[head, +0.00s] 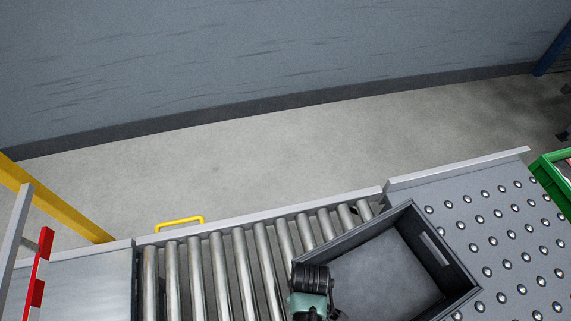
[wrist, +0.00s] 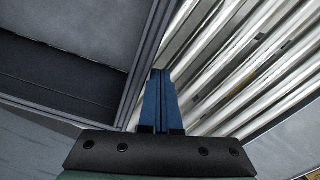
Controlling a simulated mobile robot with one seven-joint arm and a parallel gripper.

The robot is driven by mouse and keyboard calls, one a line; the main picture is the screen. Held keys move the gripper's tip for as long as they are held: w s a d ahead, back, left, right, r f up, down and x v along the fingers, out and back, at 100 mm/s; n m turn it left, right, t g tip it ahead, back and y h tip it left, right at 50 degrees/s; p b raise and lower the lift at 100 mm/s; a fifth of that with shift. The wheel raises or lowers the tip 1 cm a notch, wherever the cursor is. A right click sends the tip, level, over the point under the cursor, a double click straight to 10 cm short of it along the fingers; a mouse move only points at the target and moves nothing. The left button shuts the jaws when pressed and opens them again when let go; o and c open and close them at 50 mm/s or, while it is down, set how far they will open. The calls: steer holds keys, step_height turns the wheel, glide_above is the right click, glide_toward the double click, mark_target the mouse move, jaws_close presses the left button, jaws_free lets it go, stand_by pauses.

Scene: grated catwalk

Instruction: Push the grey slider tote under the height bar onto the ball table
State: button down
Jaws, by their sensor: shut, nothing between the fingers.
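The grey tote (head: 445,262) is empty and sits turned at an angle at the lower right of the head view. Its left part is over the rollers and its right part is over the ball table (head: 505,215). In the wrist view the tote (wrist: 70,42) fills the upper left. My gripper (wrist: 159,78) is shut and empty, its blue fingers beside the tote's outer wall, close to or touching it; contact is unclear. In the head view my arm hides the fingers and part of the tote's left side. The red-and-white height bar (head: 38,268) is at the far left, away from the tote.
The roller conveyor (head: 240,265) is bare left of the tote. A metal side rail (head: 290,213) runs along its back, with a yellow handle (head: 180,221). A yellow post (head: 60,205) stands at left. A green crate (head: 552,178) is at the right edge.

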stand_by(0.4)
steer(key=shift+s+a+p, duration=0.2)
steer(key=shift+a+p, duration=0.15)
steer(key=shift+a, duration=0.5)
steer(key=shift+s+a+p, duration=0.2)
steer(key=shift+a+p, duration=0.1)
steer(key=shift+a, duration=0.5)
steer(key=shift+r, duration=0.1)
step_height(320, 180, up, 8)
steer(key=p, duration=0.8)
steer(key=shift+w, duration=0.1)
